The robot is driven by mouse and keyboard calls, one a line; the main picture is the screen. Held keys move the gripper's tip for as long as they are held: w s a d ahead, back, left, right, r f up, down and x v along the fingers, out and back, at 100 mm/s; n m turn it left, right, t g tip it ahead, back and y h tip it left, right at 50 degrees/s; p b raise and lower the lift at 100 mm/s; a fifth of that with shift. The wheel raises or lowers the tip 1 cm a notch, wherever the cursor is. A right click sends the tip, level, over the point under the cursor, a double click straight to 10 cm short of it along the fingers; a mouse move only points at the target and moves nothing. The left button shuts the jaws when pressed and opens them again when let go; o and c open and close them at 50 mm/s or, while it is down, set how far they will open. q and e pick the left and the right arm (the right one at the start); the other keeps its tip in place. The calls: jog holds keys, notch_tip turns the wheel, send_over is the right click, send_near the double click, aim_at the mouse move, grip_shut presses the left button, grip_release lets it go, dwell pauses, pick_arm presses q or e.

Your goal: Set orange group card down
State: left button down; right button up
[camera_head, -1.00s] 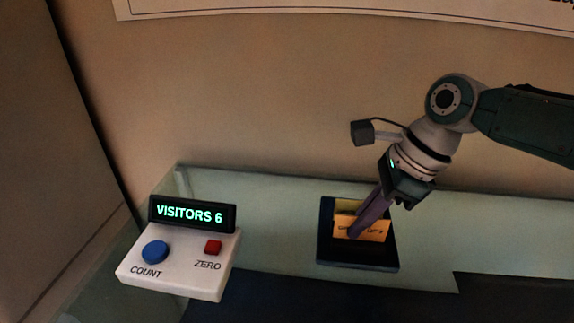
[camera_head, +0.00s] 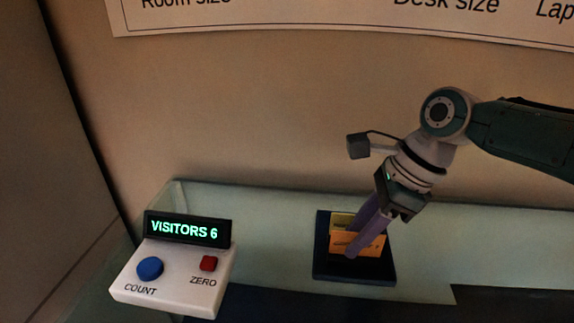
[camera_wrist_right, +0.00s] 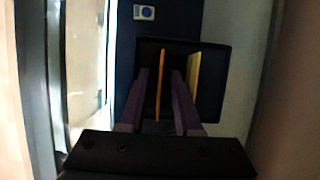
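The orange card (camera_head: 339,241) stands upright in a dark tray (camera_head: 350,272) on the glass counter; its lettering is too blurred to read. My right gripper (camera_head: 353,246) reaches down to it from the upper right. In the right wrist view, the orange card (camera_wrist_right: 159,75) stands between the two purple fingers (camera_wrist_right: 160,74), with a gap on each side, so the gripper is open around it. A yellow card (camera_head: 342,219) stands behind it in the tray; in the right wrist view it (camera_wrist_right: 193,72) is beyond the right-hand finger. My left gripper is not in view.
A white counter box (camera_head: 175,279) with a blue COUNT button, a red ZERO button and a display (camera_head: 188,229) reading VISITORS 6 sits to the left. Glass counter (camera_head: 275,240) is clear between it and the tray. A wall (camera_head: 270,110) rises behind.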

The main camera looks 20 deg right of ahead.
jog(key=p+v, duration=0.1)
jog(key=v, duration=1)
jog(key=s+a+f+n+h, duration=0.1)
jog(key=s+a+f+n, duration=0.7)
jog(key=n, duration=0.6)
jog(key=s+a+r+n+t+h, duration=0.1)
jog(key=s+r+n, duration=0.3)
jog(key=s+n, duration=0.6)
jog(key=shift+s+a+r+n+h, duration=0.3)
jog(key=shift+a+n+h, duration=0.2)
jog(key=shift+n+h, duration=0.55)
notch_tip(320, 180, up, 23)
jog(key=p, duration=2.3)
